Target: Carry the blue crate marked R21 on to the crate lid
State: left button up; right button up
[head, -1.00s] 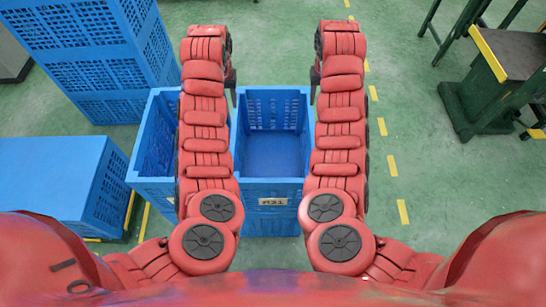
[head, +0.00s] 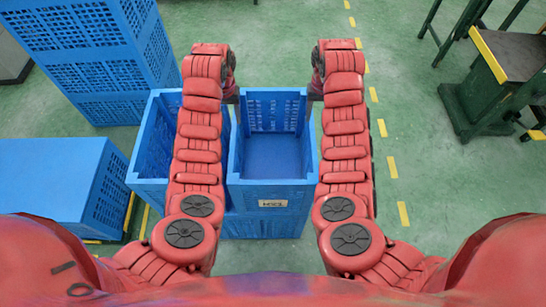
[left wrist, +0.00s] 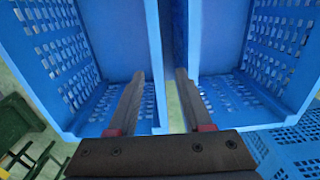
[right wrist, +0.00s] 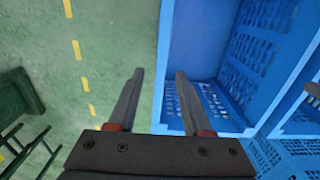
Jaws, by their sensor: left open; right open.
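The blue crate marked R21 (head: 262,194) stands open and empty between my arms, with a small white label on its near side. My left gripper (left wrist: 158,74) is open over the wall of R21 beside the neighbouring crate, one finger over the inside. My right gripper (right wrist: 160,73) is open over the opposite wall, one finger inside, the other over the floor. Whether the fingers touch the walls cannot be told. A flat-topped blue block (head: 45,178) at the left may be the crate lid; no mark shows on it.
A second open blue crate (head: 152,150) stands close to the left of R21, partly behind my left arm. A tall blue crate stack (head: 85,50) is at the far left. Green work tables (head: 485,100) stand at the right. Green floor with yellow dashes is clear between.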

aim_at(234, 138)
pick_arm(q)
notch_tip(234, 138, down, 12)
jog(key=shift+f, duration=0.1)
pick_arm(e)
notch_tip(234, 138, down, 12)
jog(key=shift+f, duration=0.1)
pick_arm(q)
grip_shut()
pick_arm(e)
grip_shut()
dwell(0.9)
